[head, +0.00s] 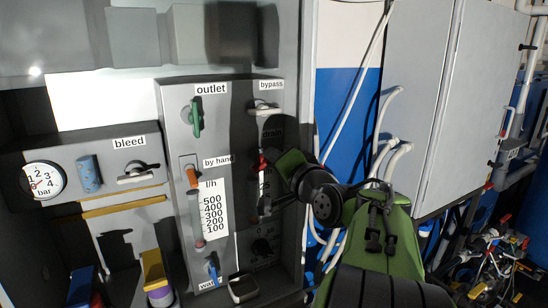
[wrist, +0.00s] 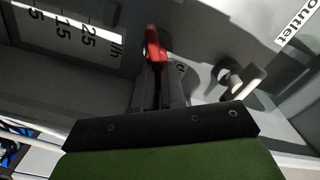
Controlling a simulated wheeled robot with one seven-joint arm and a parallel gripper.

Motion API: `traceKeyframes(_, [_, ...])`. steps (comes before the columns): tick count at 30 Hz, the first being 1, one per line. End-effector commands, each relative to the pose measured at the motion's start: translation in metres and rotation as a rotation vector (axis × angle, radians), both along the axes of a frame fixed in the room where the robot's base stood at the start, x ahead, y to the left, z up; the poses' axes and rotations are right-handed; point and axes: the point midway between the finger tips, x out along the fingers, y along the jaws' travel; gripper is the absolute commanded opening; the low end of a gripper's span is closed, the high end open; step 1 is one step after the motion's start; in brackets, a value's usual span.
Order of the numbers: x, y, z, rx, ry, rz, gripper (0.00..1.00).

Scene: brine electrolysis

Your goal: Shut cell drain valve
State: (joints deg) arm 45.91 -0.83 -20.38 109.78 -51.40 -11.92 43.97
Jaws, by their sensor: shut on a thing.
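The drain valve has a red handle (head: 262,162) on the grey panel, below the label "drain" and under the bypass valve. My gripper (head: 268,168) reaches it from the right and is shut on it. In the wrist view the red handle (wrist: 153,45) stands out beyond the fingertips of my gripper (wrist: 157,75). The handle's base and part of the drain label are hidden by the gripper. I cannot tell the handle's exact angle.
Close by are the bypass valve's white handle (head: 265,108), the outlet valve's green handle (head: 196,117), the orange by-hand knob (head: 192,177) and the flow scale (head: 214,207). The bleed valve (head: 138,173) and pressure gauge (head: 44,181) are left. White hoses (head: 392,150) hang behind my arm.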

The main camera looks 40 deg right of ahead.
Motion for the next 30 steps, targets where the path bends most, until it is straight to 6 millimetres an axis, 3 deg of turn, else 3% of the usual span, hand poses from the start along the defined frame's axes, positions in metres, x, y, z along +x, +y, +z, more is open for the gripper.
traceKeyframes(15, [-0.0003,-0.0021,-0.0069,0.402,-0.115,0.000,0.00])
traceKeyframes(30, [-0.0002,-0.0017,-0.0094,0.536,-0.155,0.002,0.00])
